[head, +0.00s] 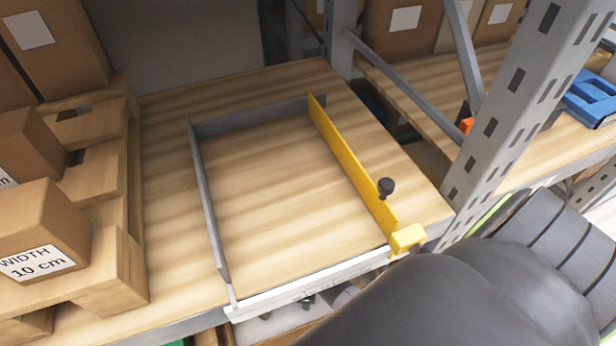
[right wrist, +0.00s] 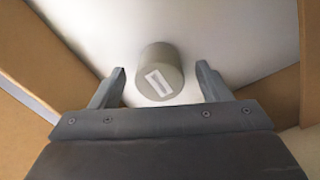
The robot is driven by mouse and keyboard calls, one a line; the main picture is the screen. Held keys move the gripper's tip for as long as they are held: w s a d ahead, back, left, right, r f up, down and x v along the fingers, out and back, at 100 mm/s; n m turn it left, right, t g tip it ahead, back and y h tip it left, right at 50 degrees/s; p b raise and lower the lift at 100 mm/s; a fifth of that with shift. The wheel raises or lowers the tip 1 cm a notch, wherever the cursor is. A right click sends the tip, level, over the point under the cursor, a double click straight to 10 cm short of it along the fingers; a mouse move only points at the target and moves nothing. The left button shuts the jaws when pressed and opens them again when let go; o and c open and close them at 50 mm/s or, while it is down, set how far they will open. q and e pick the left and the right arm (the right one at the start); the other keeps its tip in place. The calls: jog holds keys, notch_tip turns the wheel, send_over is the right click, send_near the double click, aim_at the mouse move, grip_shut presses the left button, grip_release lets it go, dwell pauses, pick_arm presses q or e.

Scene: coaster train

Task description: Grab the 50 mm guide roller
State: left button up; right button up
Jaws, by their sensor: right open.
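In the right wrist view a short grey-beige cylinder (right wrist: 161,72) with a pale label on it stands or lies on a white surface; it looks like a guide roller, but I cannot read its label. My right gripper (right wrist: 162,80) is open, with one finger to each side of the cylinder and a visible gap on both sides. In the head view my right arm covers the lower right, and its gripper is hidden or barely visible below the shelf edge. My left gripper is not in view.
In the right wrist view cardboard-brown walls (right wrist: 275,95) flank the white surface. In the head view a shelf board (head: 270,170) carries a grey guide rail (head: 206,205) and a yellow one (head: 350,160) with a black knob (head: 386,186). Boxes (head: 45,225) sit on a pallet (head: 115,270) at left.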

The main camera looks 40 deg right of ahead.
jog(key=shift+f, duration=0.6)
jog(key=shift+c, duration=0.5)
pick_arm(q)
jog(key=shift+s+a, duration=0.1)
pick_arm(e)
jog(key=c, duration=1.1)
jog(key=shift+o, duration=0.2)
jog(key=shift+r, duration=0.1)
